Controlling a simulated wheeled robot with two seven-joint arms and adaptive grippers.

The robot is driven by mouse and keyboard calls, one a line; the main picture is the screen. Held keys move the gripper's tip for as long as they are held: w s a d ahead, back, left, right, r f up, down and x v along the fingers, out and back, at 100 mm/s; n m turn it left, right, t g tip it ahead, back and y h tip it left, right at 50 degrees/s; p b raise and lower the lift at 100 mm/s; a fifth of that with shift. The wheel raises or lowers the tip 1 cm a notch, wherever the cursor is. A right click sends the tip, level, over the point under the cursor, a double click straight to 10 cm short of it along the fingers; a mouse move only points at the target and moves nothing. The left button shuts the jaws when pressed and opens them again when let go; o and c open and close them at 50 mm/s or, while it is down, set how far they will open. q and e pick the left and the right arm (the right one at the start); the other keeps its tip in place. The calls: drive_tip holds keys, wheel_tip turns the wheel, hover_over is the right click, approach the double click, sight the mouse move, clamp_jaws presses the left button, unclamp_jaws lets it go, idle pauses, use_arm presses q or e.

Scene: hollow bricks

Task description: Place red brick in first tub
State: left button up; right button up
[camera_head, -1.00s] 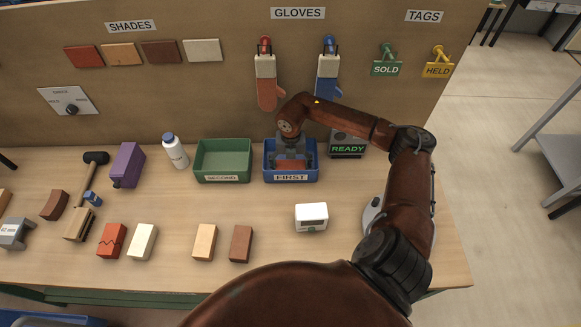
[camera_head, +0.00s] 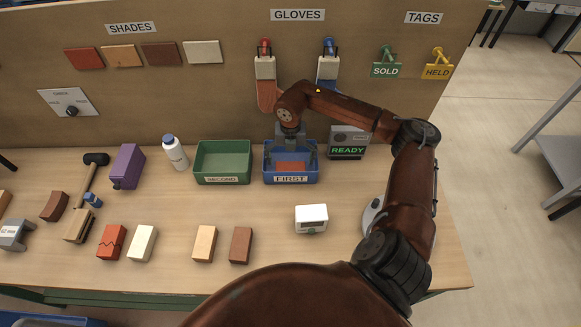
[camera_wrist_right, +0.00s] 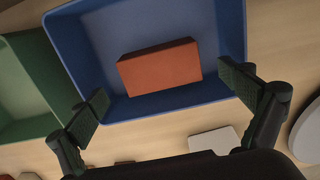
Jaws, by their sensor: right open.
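The red brick (camera_head: 291,167) lies flat inside the blue tub labelled FIRST (camera_head: 291,179). In the right wrist view the brick (camera_wrist_right: 160,68) rests on the floor of the blue tub (camera_wrist_right: 90,55), apart from the walls on most sides. My right gripper (camera_head: 291,152) is above the tub, pointing down. In the right wrist view its fingers (camera_wrist_right: 170,100) are spread wide, with nothing between them and clear of the brick. My left gripper is not in view.
A green tub labelled SECOND (camera_head: 222,180) stands just left of the blue one. A READY display (camera_head: 347,150) is close on the right. A white device (camera_head: 311,217) and several bricks, including a cracked red one (camera_head: 111,241), lie nearer the front.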

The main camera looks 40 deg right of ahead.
sight(290, 167)
wheel_tip(290, 167, up, 7)
idle(0.3)
drive_tip(key=shift+a, duration=0.15)
idle(0.4)
